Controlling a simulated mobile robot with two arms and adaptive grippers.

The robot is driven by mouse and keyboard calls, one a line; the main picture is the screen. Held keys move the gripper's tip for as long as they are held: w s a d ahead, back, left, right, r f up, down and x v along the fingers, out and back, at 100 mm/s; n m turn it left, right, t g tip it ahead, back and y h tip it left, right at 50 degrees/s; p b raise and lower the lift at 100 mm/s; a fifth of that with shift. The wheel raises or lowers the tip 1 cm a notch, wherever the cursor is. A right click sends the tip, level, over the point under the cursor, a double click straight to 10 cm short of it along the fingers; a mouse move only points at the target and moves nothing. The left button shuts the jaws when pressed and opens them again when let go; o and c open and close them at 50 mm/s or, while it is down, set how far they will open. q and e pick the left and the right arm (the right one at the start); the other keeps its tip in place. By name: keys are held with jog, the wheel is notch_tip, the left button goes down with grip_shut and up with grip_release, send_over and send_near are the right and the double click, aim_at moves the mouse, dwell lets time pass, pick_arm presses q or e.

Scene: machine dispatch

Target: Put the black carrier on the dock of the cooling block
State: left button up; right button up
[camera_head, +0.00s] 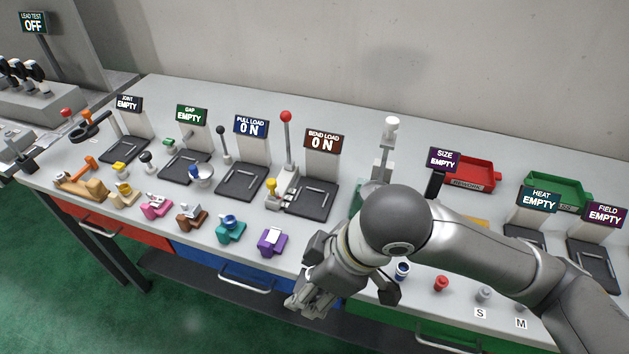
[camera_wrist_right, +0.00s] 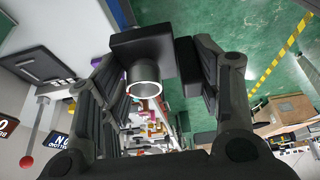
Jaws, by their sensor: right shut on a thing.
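My right gripper (camera_head: 308,302) hangs low over the front edge of the bench, above the drawers. In the right wrist view its fingers are shut on a dark block with a pale-rimmed round opening, which looks like the black carrier (camera_wrist_right: 130,45). In the head view my own gripper and wrist mostly hide the carrier. No label for a cooling block can be read. A tall white post with a greenish base (camera_head: 384,165) stands behind my right wrist, and I cannot tell whether it is the cooling block. My left gripper is not in view.
Stations marked bend load (camera_head: 312,198), heat (camera_head: 525,238) and field (camera_head: 595,265) have black pads. Coloured carriers, including a purple one (camera_head: 271,241), line the front. A red tray (camera_head: 480,174) and green tray (camera_head: 560,192) stand behind. A red-knobbed lever (camera_head: 286,117) sticks up.

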jog(key=w+d+m+t+h, duration=0.1)
jog(key=w+d+m, duration=0.2)
jog(key=d, duration=0.3)
jog(key=w+d+r+m+t+h, duration=0.1)
jog(key=w+d+m+h, duration=0.1)
jog(key=w+d+m, duration=0.2)
jog(key=w+d+m+t+h, duration=0.1)
jog(key=w+d+m, duration=0.3)
jog(key=d+m, duration=0.3)
jog(key=shift+d+r+h+b, duration=0.3)
jog(key=shift+d+b, duration=0.15)
jog(key=shift+d, duration=0.8)
jog(key=shift+s+a, duration=0.1)
